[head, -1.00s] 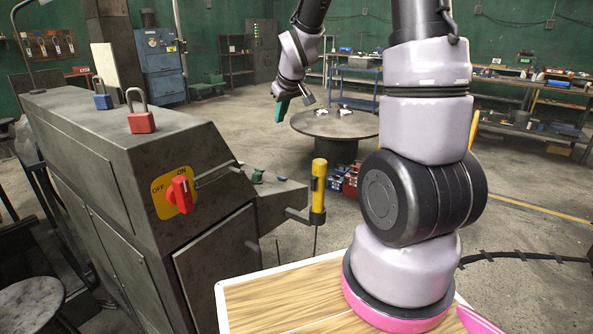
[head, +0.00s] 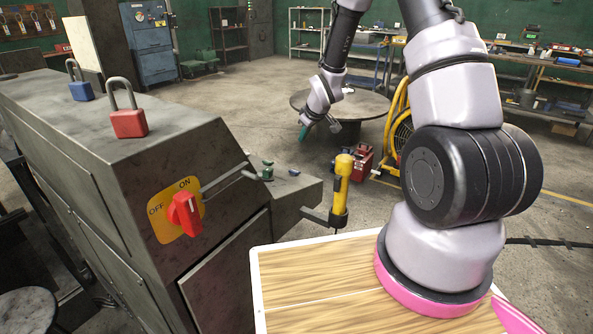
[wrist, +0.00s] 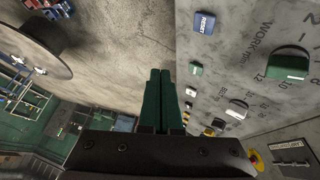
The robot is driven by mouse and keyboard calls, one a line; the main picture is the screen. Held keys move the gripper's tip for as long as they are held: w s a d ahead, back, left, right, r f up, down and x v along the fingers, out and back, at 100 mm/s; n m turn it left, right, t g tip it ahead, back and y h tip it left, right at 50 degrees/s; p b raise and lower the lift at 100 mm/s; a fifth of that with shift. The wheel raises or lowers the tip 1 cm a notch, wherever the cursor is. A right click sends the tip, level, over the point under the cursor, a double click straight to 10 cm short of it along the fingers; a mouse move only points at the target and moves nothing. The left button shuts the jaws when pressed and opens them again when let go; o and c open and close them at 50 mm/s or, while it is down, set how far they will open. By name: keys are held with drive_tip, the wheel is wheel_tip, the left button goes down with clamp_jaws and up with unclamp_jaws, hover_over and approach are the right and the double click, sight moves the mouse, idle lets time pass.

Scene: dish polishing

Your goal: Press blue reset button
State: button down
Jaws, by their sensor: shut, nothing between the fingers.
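The blue reset button (wrist: 204,22) is on the grey control panel (wrist: 222,62) at the top of the wrist view, marked RESET. A small blue spot on the machine's side ledge in the head view (head: 294,172) looks like the same button. My gripper (wrist: 160,72) has its green fingers together with nothing between them. It is left of and below the button in the wrist view, apart from it. In the head view my gripper (head: 303,133) hangs in the air beyond the ledge, pointing down. The button does not look covered by the fingers.
A green button (wrist: 195,68), a white button (wrist: 191,92) and a green knob (wrist: 287,67) are on the same panel. The yellow-topped post (head: 342,180) stands at the ledge's end. A red rotary switch (head: 185,213) and padlocks are on the machine. A round table (head: 365,105) stands behind.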

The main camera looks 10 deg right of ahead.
sight(298, 171)
drive_tip(key=shift+f, duration=0.1)
drive_tip(key=shift+s+a+f, duration=0.35)
drive_tip(key=shift+f, duration=1)
drive_tip(key=shift+s+a+f, duration=0.35)
drive_tip(key=shift+f, duration=1)
drive_tip(key=shift+s+a+f, duration=0.35)
drive_tip(key=shift+f, duration=1)
drive_tip(key=shift+f, duration=0.1)
drive_tip(key=shift+s+a+f, duration=0.1)
drive_tip(key=shift+f, duration=0.15)
drive_tip(key=shift+s+a+f, duration=0.15)
drive_tip(key=shift+f, duration=0.35)
drive_tip(key=shift+w+d+r, duration=0.1)
drive_tip(key=shift+d+r, duration=0.05)
drive_tip(key=shift+r, duration=0.3)
drive_tip(key=shift+w+d+r, duration=0.1)
drive_tip(key=shift+r, duration=0.3)
drive_tip(key=shift+w+d+r, duration=0.2)
drive_tip(key=shift+r, duration=0.6)
drive_tip(key=shift+w+d+r, duration=0.15)
drive_tip(key=shift+w+r, duration=0.1)
drive_tip(key=shift+r, duration=0.55)
drive_tip(key=shift+w+d+r, duration=0.2)
drive_tip(key=shift+r, duration=0.6)
